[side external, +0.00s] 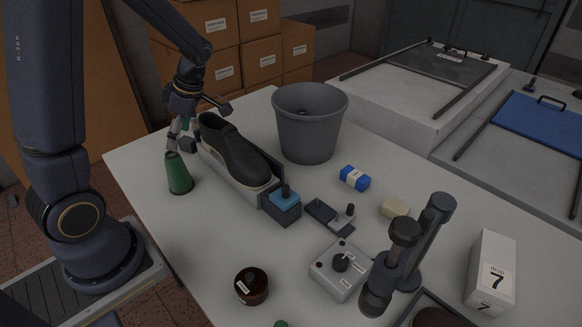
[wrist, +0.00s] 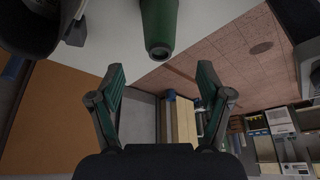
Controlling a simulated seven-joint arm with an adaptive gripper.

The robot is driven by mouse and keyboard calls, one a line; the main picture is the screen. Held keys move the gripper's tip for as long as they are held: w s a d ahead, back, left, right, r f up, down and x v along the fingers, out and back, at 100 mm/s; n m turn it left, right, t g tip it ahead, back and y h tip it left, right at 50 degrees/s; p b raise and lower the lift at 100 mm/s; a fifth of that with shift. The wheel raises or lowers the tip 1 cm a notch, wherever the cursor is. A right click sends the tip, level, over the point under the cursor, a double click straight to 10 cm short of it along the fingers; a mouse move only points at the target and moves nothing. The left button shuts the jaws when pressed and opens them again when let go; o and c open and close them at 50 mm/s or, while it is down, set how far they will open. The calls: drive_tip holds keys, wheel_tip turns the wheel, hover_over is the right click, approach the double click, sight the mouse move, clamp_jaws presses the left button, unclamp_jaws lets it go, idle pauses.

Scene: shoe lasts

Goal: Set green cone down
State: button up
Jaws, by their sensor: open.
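The green cone (side external: 179,176) stands on the white table near its left edge, narrow end up, beside the black shoe on its stand. My gripper (side external: 181,143) is just above and behind the cone's top in the side view. In the wrist view, the cone (wrist: 160,25) shows at the top centre, with its dark end towards me. My open gripper (wrist: 160,78) has its fingers spread wide, with nothing between them. The cone lies beyond the fingertips there and looks apart from them.
The black shoe (side external: 233,150) on its stand is close right of my gripper. A grey bucket (side external: 308,125) stands behind it. A blue-topped block (side external: 283,205), a joystick box (side external: 340,268) and a brown jar (side external: 251,285) are further forward. The table's left edge is close to the cone.

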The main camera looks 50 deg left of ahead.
drive_tip(key=s+d+r+m+t+h, duration=0.1)
drive_tip(key=d+r+m+t, duration=0.3)
drive_tip(key=d+m, duration=0.5)
drive_tip(key=s+d+r+m+t+h, duration=0.2)
drive_tip(key=d+r+m, duration=0.6)
drive_tip(key=m, duration=1)
drive_tip(key=s+d+t, duration=0.2)
drive_tip(key=shift+d+r+t, duration=0.25)
drive_tip(key=shift+r+t, duration=0.15)
